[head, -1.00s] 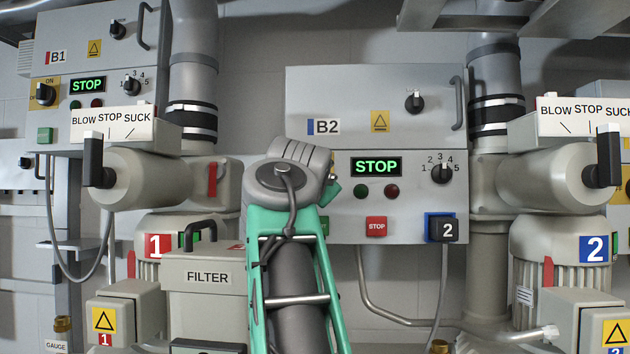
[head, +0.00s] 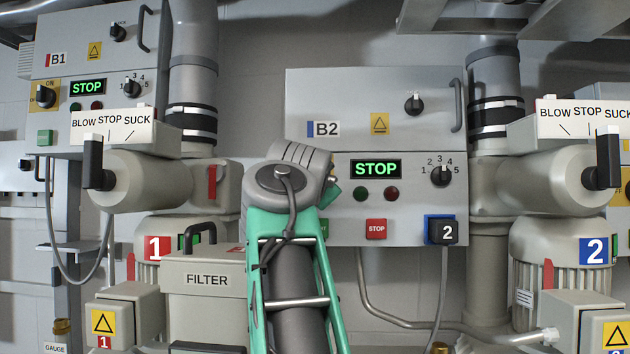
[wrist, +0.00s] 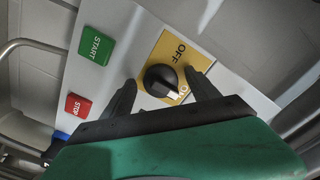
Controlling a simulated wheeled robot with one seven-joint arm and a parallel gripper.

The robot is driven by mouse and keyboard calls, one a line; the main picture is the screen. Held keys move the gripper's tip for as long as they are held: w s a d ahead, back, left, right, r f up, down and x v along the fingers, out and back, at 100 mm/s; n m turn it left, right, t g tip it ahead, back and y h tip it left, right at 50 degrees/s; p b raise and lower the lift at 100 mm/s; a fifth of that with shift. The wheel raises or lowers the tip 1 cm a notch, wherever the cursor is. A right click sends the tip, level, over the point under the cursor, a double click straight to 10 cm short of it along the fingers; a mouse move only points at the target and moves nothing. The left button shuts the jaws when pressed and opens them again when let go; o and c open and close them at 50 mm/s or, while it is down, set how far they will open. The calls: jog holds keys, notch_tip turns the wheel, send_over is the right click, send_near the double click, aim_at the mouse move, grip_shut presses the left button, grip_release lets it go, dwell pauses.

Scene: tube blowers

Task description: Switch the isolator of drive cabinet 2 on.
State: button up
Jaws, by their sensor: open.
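Drive cabinet 2 (head: 420,95), marked B2, stands right of centre in the head view with its display reading STOP. My arm hides its isolator there. In the wrist view the isolator is a black rotary knob (wrist: 160,80) on a yellow plate (wrist: 165,50) marked OFF and ON. The pale mark on the knob points towards the ON lettering. My gripper (wrist: 161,79) is open, with one dark finger on each side of the knob. I cannot tell whether the fingers touch it. The gripper is hidden in the head view.
A green START button (wrist: 96,45) and a red STOP button (wrist: 77,106) sit beside the isolator. The blue-backed number 2 block (head: 441,229) is at the cabinet's lower right. A filter box (head: 205,277) stands left of my arm. Valve handles stick out on both sides.

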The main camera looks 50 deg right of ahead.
jog(key=b+v, duration=0.1)
jog(key=v, duration=0.6)
jog(key=shift+s+a, duration=0.25)
jog(key=shift+a, duration=0.1)
